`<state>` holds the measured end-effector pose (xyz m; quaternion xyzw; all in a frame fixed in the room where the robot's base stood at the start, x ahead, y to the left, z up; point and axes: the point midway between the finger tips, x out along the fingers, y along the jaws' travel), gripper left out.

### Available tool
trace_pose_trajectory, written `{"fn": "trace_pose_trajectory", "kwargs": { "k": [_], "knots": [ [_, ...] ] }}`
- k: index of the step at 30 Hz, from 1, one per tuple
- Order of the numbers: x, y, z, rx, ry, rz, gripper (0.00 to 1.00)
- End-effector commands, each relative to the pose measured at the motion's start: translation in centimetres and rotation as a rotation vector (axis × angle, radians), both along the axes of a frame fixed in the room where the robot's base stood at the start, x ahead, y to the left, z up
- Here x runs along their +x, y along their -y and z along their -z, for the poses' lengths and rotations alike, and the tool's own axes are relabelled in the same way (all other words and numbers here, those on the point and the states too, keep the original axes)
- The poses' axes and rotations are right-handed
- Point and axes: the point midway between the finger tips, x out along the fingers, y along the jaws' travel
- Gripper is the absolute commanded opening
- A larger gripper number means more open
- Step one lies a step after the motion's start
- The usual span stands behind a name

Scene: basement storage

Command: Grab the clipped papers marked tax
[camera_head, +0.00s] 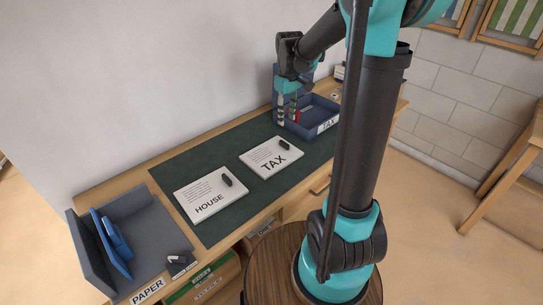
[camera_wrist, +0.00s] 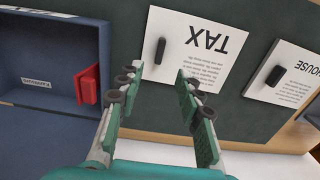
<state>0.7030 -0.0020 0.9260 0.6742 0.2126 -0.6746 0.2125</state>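The clipped papers marked TAX (camera_head: 270,160) lie flat on the dark green desk mat, with a black clip (camera_head: 285,144) near their top right corner. In the wrist view the TAX papers (camera_wrist: 208,42) appear upside down beyond my fingertips, with the clip (camera_wrist: 160,51) at their left. My gripper (camera_head: 287,116) is above the far part of the desk, by the blue tray labelled TAX (camera_head: 325,105). In the wrist view my gripper (camera_wrist: 155,88) is open, its two fingers apart with nothing between them.
Clipped papers marked HOUSE (camera_head: 208,198) lie left of the TAX papers on the mat (camera_head: 215,235). A grey tray labelled PAPER (camera_head: 155,235), with blue folders (camera_head: 112,242), stands at the near left. A red object (camera_wrist: 88,84) is in the blue tray. A wall (camera_head: 140,80) runs behind the desk.

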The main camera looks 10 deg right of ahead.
Motion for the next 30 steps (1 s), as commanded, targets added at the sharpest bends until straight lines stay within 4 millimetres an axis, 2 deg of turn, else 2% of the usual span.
{"fn": "trace_pose_trajectory", "kwargs": {
  "k": [3, 9, 17, 24, 30],
  "knots": [
    [0.0, 0.0, 2.4, 0.0, 0.0, 0.0, 0.36],
    [0.0, 0.0, 5.4, 0.001, 0.001, 0.001, 0.36],
    [0.1, -0.1, 7.0, 0.0, 0.0, 0.001, 0.36],
    [0.3, -0.4, 10.3, 0.001, 0.001, 0.001, 0.36],
    [0.3, -0.4, 11.6, 0.001, 0.001, 0.001, 0.36]
  ]
}}
